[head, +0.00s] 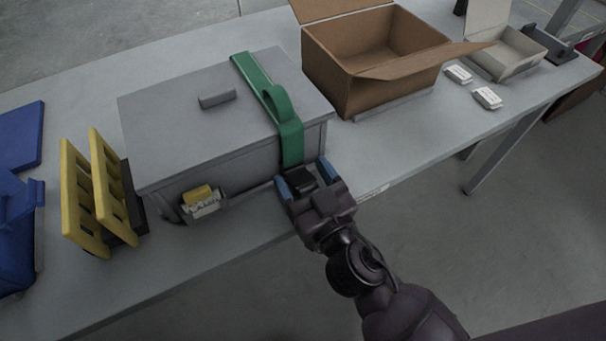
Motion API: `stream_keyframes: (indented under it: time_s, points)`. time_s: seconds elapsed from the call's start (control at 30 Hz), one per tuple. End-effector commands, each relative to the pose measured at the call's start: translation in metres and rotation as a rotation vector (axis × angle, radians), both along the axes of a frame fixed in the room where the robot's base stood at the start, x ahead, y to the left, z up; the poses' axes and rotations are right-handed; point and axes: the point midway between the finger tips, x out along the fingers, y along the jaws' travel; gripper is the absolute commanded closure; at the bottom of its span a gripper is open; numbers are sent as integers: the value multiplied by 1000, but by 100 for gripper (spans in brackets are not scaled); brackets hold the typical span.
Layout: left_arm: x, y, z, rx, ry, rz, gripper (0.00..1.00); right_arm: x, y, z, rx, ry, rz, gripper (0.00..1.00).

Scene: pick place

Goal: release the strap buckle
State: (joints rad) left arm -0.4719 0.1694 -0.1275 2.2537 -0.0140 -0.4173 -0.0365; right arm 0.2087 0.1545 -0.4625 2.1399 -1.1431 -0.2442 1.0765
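A grey lidded box (185,125) stands on the table with its lid down. A green strap (257,80) runs across the lid, rises in a loop near the front edge and goes down the box's front face. My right gripper (304,179) is at the strap's lower end, low at the box's front right. Its two blue fingers are spread apart. A dark block, perhaps the buckle (303,184), shows between them; I cannot tell whether the fingers touch it. My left gripper is not in view.
Yellow slotted racks (92,190) and blue bins (14,225) stand at left. An open cardboard box (350,95), small white packs (487,98) and a pale open box (512,62) are at right.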

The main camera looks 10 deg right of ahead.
Motion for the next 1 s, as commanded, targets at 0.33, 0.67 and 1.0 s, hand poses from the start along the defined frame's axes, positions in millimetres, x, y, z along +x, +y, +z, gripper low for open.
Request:
stream_keyframes:
  time_s: [0.33, 0.67, 1.0]
  points:
    - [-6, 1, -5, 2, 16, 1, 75, -8, -2, -3, 3, 5, 0, 27]
    - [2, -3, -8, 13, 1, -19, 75, -47, -15, -11, 2, 10, -2, 27]
    - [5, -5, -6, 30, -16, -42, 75, -84, -28, -15, 3, 9, -2, 27]
